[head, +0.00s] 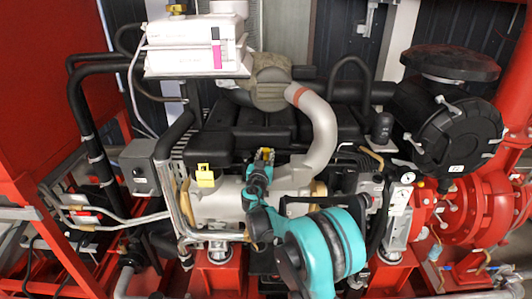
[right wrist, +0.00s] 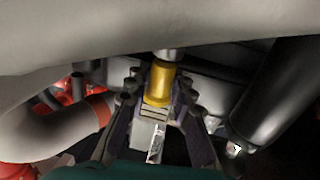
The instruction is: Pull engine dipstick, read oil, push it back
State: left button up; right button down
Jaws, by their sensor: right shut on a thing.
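My right gripper (head: 265,154) reaches up over the middle of the engine in the head view. In the right wrist view its two fingers (right wrist: 158,108) are shut around a yellow cylindrical handle, the dipstick (right wrist: 159,80). A short grey metal piece shows at the handle's far end. In the head view only a little yellow shows at the fingertips. Whether the dipstick is fully seated in its tube, and any oil mark on it, cannot be seen. My left gripper is not in view.
A yellow cap-like part (head: 205,175) sits on the engine left of the gripper. A curved grey pipe (head: 319,125) rises close on the right. The black engine cover (head: 250,125) lies behind. A white box (head: 185,45) stands above, and a round black housing (head: 447,125) is at right.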

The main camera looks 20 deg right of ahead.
jog(key=shift+f, duration=0.1)
jog(key=c, duration=1.3)
grip_release()
jog(key=shift+c, duration=0.2)
jog(key=v, duration=1.2)
